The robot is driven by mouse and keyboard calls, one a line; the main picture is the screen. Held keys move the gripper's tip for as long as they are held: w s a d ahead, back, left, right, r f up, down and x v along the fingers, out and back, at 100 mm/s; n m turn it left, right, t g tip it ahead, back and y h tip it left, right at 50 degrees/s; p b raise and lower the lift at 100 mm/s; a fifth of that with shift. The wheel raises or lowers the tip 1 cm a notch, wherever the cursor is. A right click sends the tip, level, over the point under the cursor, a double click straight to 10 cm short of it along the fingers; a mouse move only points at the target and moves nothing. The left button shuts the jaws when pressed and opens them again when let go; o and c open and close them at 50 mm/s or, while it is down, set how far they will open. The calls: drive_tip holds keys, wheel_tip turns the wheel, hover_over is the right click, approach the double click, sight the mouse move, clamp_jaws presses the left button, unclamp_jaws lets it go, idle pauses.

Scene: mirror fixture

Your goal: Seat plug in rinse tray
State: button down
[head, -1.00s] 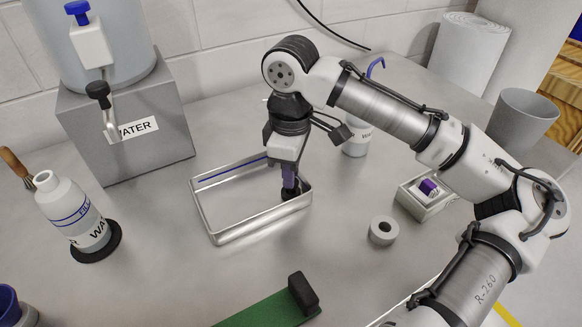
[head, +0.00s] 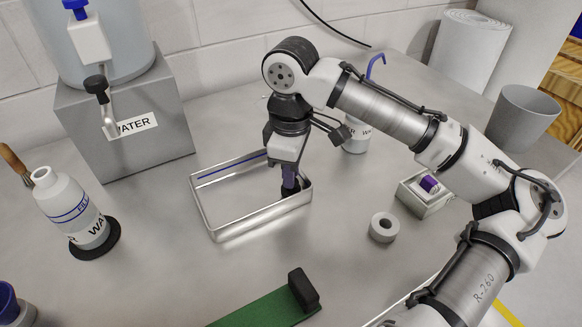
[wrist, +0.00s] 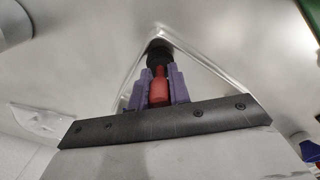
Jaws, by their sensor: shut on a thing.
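The rinse tray (head: 262,219) is a shallow metal rectangle with a blue line inside its back wall. My gripper (head: 289,186) points down at its right corner, with purple fingers. In the wrist view my gripper (wrist: 160,82) is shut on the plug, which has a red stem (wrist: 158,92) and a black end (wrist: 158,52). The black end is at the tray's corner, low and close to the floor. The drain under it is hidden, so I cannot tell whether the plug is seated.
A water dispenser (head: 125,130) stands behind left of the tray. A labelled bottle (head: 75,212) is at left. A tape roll (head: 383,227), a small box with a purple item (head: 424,195) and a grey cup (head: 522,115) are at right. A green board (head: 262,310) lies in front.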

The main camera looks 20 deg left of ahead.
drive_tip(key=shift+f, duration=0.55)
drive_tip(key=c, duration=1.3)
unclamp_jaws()
drive_tip(key=shift+o, duration=0.3)
drive_tip(key=shift+r, duration=0.15)
